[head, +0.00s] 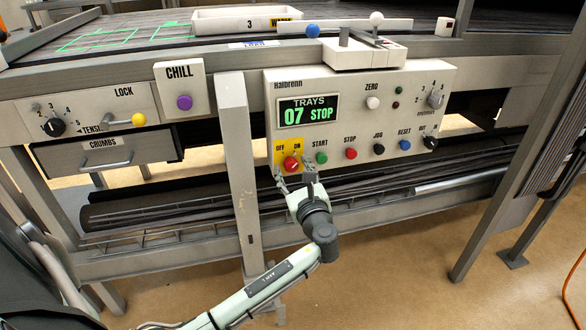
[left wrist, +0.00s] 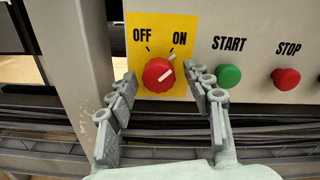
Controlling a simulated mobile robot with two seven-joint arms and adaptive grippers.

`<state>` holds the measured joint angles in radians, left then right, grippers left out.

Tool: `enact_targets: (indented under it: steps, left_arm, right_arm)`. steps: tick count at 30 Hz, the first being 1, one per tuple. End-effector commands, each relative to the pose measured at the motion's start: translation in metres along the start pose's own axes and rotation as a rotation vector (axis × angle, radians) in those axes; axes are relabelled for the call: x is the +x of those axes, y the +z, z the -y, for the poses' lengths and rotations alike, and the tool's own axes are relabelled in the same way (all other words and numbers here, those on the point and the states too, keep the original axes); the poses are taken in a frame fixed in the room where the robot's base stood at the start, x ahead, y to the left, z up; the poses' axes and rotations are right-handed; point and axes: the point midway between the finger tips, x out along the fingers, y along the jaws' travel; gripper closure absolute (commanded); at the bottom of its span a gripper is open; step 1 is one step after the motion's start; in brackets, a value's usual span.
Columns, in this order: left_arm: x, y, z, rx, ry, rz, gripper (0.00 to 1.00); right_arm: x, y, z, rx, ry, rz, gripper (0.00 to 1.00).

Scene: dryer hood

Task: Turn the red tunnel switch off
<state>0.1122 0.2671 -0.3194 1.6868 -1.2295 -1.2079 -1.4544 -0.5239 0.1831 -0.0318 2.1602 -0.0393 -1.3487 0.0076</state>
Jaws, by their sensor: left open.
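The red tunnel switch (head: 291,164) is a round red knob on a yellow plate marked OFF at left and ON at right, low on the left of the Haibrenn panel. In the left wrist view the red knob (left wrist: 158,74) shows a white pointer line tilted up and right, toward ON. My left gripper (head: 295,180) is just below and in front of the knob. In the left wrist view the open fingers (left wrist: 168,86) stand on either side of the knob's lower part, with a gap on each side. Nothing is between them but the knob beyond. My right gripper is out of view.
The green START button (left wrist: 228,77) is close beside the right finger, with the red STOP button (left wrist: 286,78) further right. A grey frame post (head: 238,160) stands left of the panel. The panel display (head: 309,112) reads TRAYS 07 STOP. Dark rollers run below the panel.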

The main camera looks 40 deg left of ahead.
Motion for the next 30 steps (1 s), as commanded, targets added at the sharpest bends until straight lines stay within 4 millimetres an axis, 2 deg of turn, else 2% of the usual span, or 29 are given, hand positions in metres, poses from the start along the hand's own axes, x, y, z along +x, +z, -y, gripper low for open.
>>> enact_targets:
  steps: [10, 22, 30]
  left_arm:
    - [0.0057, -0.0003, -0.0005, -0.001, 0.001, -0.001, 0.49]
    - [0.0054, -0.0004, -0.0005, -0.001, 0.001, -0.001, 0.99]
    - [0.0051, -0.0009, -0.0005, -0.028, 0.001, -0.002, 1.00]
  right_arm:
    - [0.0005, 0.0036, 0.0005, 0.000, -0.001, 0.008, 1.00]
    - [0.0006, 0.0041, 0.0006, 0.000, -0.001, 0.009, 1.00]
    - [0.0010, 0.0044, 0.0006, 0.000, 0.000, 0.010, 1.00]
